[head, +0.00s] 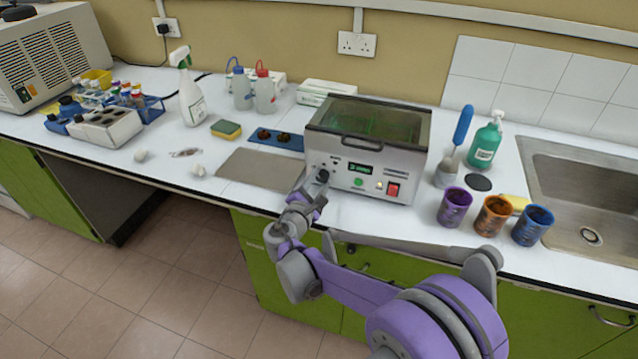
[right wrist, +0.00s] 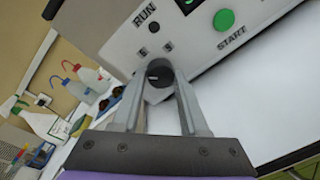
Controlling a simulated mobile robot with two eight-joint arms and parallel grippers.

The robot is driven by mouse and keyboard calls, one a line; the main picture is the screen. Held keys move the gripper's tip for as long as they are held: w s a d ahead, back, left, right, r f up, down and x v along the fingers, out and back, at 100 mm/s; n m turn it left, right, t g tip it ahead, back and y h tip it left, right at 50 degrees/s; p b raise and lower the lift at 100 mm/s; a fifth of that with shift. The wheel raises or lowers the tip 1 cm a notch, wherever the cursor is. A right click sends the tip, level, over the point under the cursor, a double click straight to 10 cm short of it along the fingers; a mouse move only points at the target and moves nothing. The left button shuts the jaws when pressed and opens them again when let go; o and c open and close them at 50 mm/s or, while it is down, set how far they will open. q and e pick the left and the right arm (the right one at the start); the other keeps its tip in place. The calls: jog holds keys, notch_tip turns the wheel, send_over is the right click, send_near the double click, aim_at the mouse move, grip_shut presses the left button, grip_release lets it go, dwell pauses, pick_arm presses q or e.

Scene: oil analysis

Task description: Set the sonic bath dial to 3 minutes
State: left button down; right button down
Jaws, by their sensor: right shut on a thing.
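The sonic bath (head: 366,150) is a light grey box with a tinted lid, standing on the white bench. Its front panel has a green display (head: 361,168) that appears to read 3 with small letters after it, a green START button (right wrist: 224,20) and a red switch (head: 392,189). The black dial (right wrist: 158,73) is at the panel's left side. My right gripper (right wrist: 158,88) is shut on the dial, one finger on each side; in the head view the gripper (head: 319,184) partly hides it. My left gripper is not in view.
Purple, orange and blue cups (head: 533,225) stand right of the bath, near the sink (head: 590,190). A green bottle (head: 485,143) is behind them. A grey mat (head: 258,169) lies left of the bath. Spray and wash bottles (head: 265,92) stand further back left.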

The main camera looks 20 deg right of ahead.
jog(key=n, duration=0.3)
jog(key=shift+h+b, duration=0.3)
jog(key=shift+b, duration=0.05)
jog(key=shift+n, duration=0.3)
jog(key=shift+c, duration=2.2)
grip_release()
jog(key=v, duration=1)
jog(key=shift+s+a, duration=0.3)
